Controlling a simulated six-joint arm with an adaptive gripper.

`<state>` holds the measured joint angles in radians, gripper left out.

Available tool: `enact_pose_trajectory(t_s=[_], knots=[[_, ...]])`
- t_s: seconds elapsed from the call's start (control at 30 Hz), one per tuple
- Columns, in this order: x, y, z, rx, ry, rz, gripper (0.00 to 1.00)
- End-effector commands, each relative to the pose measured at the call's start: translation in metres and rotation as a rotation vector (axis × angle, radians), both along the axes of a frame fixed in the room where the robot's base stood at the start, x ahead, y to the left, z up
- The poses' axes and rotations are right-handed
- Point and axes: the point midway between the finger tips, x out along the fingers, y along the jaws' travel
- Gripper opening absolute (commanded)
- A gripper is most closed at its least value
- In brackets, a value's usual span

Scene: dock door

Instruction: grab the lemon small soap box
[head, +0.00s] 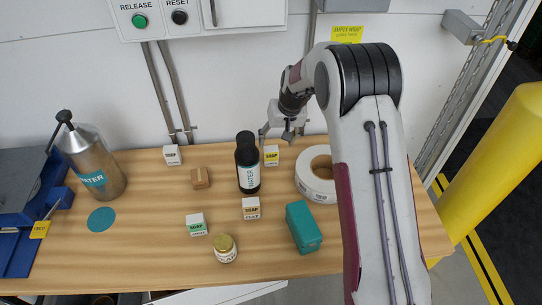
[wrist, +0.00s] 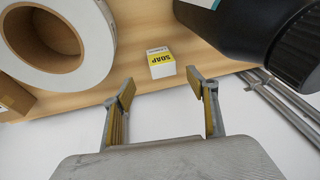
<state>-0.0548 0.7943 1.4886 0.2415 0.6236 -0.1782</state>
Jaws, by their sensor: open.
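The lemon soap box is a small white box with a yellow SOAP label (head: 271,155). It stands on the wooden table near the back edge, between the black bottle and the tape roll. In the wrist view the soap box (wrist: 161,64) lies just beyond and between the fingertips, apart from them. My gripper (head: 284,132) is open and empty, just above and behind the box in the head view. Both fingers show in the wrist view (wrist: 161,86).
A white tape roll (head: 316,176) is close on the right. Other soap boxes, white (head: 172,155), tan (head: 251,208) and green (head: 196,224), stand apart. A teal box (head: 303,228) lies in front.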

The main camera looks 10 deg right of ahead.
Motion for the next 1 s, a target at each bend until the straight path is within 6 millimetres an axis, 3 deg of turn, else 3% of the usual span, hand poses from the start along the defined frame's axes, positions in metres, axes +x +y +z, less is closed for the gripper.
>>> enact_pose_trajectory(t_s=[0.4,0.77,1.0], knots=[[0.006,0.004,-0.024,0.0,0.001,0.0,0.58],[0.006,0.004,-0.025,0.0,0.001,0.0,0.58],[0.01,0.008,-0.036,0.0,0.002,0.001,0.58]])
